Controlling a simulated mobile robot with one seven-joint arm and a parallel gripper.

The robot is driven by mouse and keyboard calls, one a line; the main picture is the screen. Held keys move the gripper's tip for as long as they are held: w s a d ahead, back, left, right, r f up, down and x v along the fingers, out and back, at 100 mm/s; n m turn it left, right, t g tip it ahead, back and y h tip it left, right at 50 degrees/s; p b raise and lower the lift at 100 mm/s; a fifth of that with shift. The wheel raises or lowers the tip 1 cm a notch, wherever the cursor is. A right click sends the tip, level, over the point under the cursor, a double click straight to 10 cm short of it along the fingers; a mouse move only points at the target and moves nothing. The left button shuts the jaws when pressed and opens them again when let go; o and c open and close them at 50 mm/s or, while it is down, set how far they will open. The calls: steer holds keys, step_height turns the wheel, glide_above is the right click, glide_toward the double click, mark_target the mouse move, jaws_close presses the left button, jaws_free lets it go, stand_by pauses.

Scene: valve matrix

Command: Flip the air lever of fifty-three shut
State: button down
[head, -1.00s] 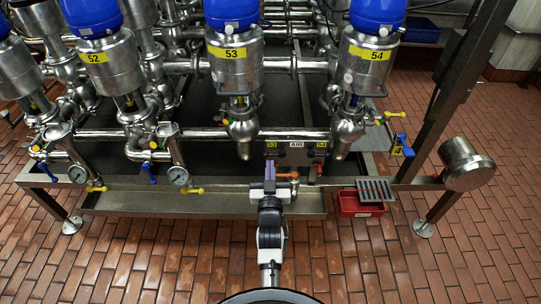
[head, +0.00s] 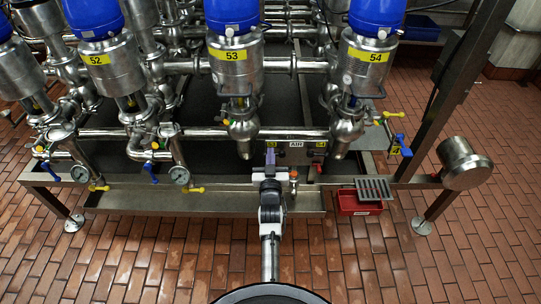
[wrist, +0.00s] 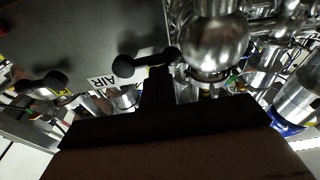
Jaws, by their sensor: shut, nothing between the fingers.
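The air panel (head: 296,155) carries the labels 53, AIR and 54 below the valves in the head view. My gripper (head: 270,158) is in front of its left side, by the 53 label, and hides part of that side. In the wrist view my gripper's fingers (wrist: 158,85) are together and empty. Their tips are right by a black lever with a ball end (wrist: 124,66), beside the AIR label; I cannot tell whether they touch. A second black lever (wrist: 45,82) lies farther left, past the label. Valve 53 (head: 235,65) stands above the panel.
A red bin (head: 358,203) with a grey grate (head: 374,188) is at the rail, right of my arm. Valves 52 (head: 112,68) and 54 (head: 363,62) flank valve 53.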

steer(key=shift+a+f+n+p, duration=0.2)
steer(key=shift+n+p, duration=0.2)
steer(key=shift+n, duration=0.4)
steer(key=n, duration=0.1)
steer(key=n+y+p, duration=0.1)
steer(key=shift+f+n, duration=0.35)
steer(key=shift+n, duration=0.05)
steer(key=shift+d+f+n+g+y+p, duration=0.3)
steer(key=shift+d+f+n+p, duration=0.25)
steer(key=shift+n, duration=2)
steer(key=shift+d+f+n+g+y+p, duration=0.3)
steer(key=shift+f+n+p, duration=0.5)
steer(key=shift+n, duration=1.7)
steer(key=shift+d+f+n+g+y+p, duration=0.25)
steer(key=shift+d+f+n+p, duration=0.4)
steer(key=shift+n, duration=1.9)
steer(key=shift+a+f, duration=0.15)
steer(key=shift+f, duration=0.05)
steer(key=shift+a+b, duration=0.1)
steer(key=shift+b, duration=0.2)
